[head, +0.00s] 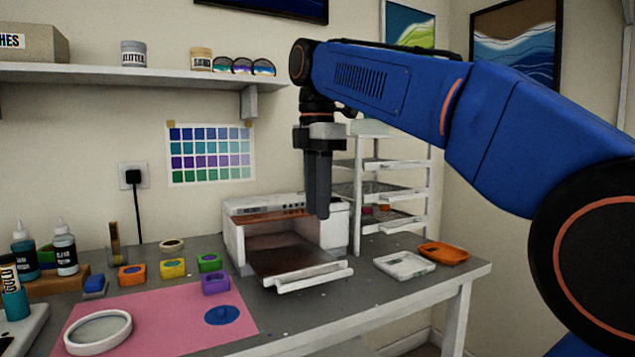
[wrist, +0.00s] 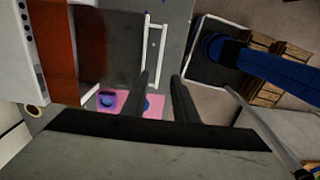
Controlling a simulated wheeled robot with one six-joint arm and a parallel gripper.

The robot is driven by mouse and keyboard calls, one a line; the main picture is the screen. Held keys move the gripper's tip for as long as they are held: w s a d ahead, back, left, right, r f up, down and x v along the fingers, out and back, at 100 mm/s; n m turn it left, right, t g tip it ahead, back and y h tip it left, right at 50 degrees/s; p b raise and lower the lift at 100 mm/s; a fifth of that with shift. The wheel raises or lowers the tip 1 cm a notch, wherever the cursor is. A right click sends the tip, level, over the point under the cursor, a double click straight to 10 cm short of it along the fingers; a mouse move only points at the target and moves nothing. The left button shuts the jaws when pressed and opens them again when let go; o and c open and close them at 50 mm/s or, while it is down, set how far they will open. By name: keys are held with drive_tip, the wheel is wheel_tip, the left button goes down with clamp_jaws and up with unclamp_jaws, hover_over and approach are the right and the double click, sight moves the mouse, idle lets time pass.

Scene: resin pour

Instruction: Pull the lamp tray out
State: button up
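The lamp (head: 285,206) is a white box with an open front on the table. Its dark tray (head: 290,262) sticks out at the front, with a white handle bar (head: 308,278) along the tray's front edge. My gripper (head: 318,216) points down above the lamp's right side and hides part of it. In the wrist view my gripper (wrist: 160,78) has its two fingers apart with nothing between them. The handle (wrist: 162,55) shows just beyond the fingertips, apart from them, with the dark tray (wrist: 108,42) to its left.
A white rack (head: 357,215) with shelves stands right of the lamp. A white tray (head: 404,265) and an orange tray (head: 444,254) lie at the table's right. Small coloured moulds (head: 172,268) and a pink mat (head: 150,318) lie to the left. A wall shelf (head: 150,75) hangs above.

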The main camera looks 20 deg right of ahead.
drive_tip(key=shift+r, duration=1.85)
drive_tip(key=s+d+f+m+t, duration=0.1)
drive_tip(key=s+f+m, duration=0.5)
drive_tip(key=f, duration=0.7)
drive_tip(key=s+d+f+m+t, duration=0.2)
drive_tip(key=s+f+m, duration=0.4)
drive_tip(key=f, duration=0.7)
drive_tip(key=s+d+f+m+t, duration=0.1)
drive_tip(key=s+f+m, duration=0.5)
drive_tip(key=f, duration=0.7)
drive_tip(key=shift+s+d+f+m+t, duration=0.3)
drive_tip(key=shift+d+m+t, duration=0.1)
drive_tip(key=shift+d+m, duration=0.4)
